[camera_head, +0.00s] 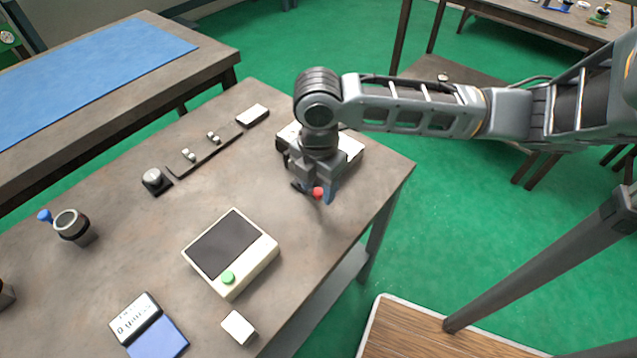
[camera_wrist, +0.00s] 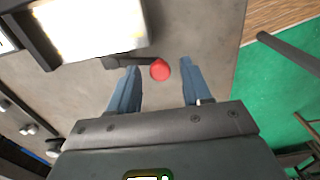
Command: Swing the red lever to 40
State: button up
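The red lever's round knob (camera_head: 318,193) shows just below my gripper in the head view. In the wrist view the red knob (camera_wrist: 160,70) sits at the end of a short dark lever arm (camera_wrist: 124,61) that reaches left. The lever's white-faced unit (camera_wrist: 95,25) is at the top left there; it also shows partly behind my gripper in the head view (camera_head: 351,148). My gripper (camera_wrist: 160,65) is open, with one blue finger on each side of the knob and a visible gap on both sides. No scale marks or 40 can be read.
On the table (camera_head: 120,235) are a cream box with a dark panel and green button (camera_head: 229,277), a counter display (camera_head: 134,315), a small white block (camera_head: 238,327), a blue-knobbed cylinder (camera_head: 72,224) and a dark rail with small knobs (camera_head: 204,151). The table's right edge is close to my gripper.

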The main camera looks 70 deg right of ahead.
grip_shut()
